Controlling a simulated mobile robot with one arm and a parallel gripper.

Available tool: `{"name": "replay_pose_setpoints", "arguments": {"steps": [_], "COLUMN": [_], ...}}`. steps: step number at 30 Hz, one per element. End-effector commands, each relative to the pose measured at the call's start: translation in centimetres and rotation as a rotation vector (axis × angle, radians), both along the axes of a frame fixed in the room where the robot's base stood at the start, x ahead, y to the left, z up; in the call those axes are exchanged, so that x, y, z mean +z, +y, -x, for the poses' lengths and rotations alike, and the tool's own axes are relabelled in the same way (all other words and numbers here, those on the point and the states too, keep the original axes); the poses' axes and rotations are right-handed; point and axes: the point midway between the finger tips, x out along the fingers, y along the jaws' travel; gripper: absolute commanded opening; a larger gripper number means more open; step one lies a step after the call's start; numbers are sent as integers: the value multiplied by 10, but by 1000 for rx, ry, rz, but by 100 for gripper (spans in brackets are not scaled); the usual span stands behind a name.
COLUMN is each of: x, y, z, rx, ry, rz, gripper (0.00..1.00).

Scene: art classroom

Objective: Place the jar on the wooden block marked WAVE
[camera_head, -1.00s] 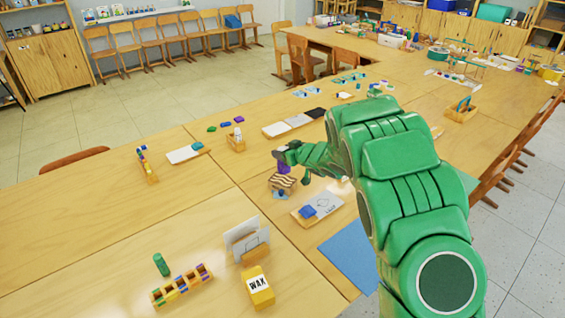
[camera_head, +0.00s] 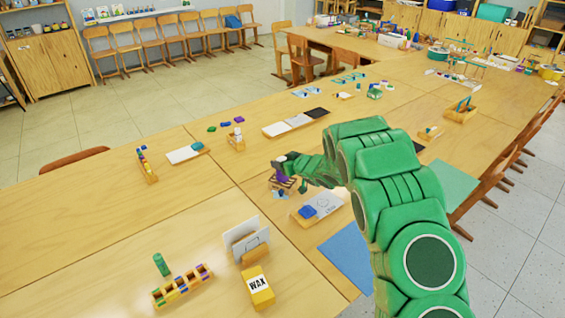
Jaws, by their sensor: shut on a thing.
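My gripper (camera_head: 281,164) is at the end of the green arm, over the middle table. It is shut on a small purple jar (camera_head: 278,175), largely covered by the fingers. The striped wooden block (camera_head: 287,185), with a wave pattern, is just below and to the right of the jar in the picture. The arm and gripper hide part of the block. I cannot tell whether the jar touches it.
A tray with a blue item and white card (camera_head: 318,206) lies just right of the block. A yellow WAX box (camera_head: 258,288), card holder (camera_head: 250,250) and crayon rack (camera_head: 183,286) stand nearer.

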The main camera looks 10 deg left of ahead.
Motion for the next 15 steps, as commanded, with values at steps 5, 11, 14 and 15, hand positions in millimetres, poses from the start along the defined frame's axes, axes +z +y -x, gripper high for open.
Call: {"name": "replay_pose_setpoints", "arguments": {"steps": [5,11,14,15], "x": [0,-3,-3,-3], "y": [0,0,0,0], "z": [0,0,0,0], "rx": [0,0,0,-1], "ry": [-1,-1,-1,-1], "rz": [-1,-1,-1,0], "gripper": [12,12,65,71]}}
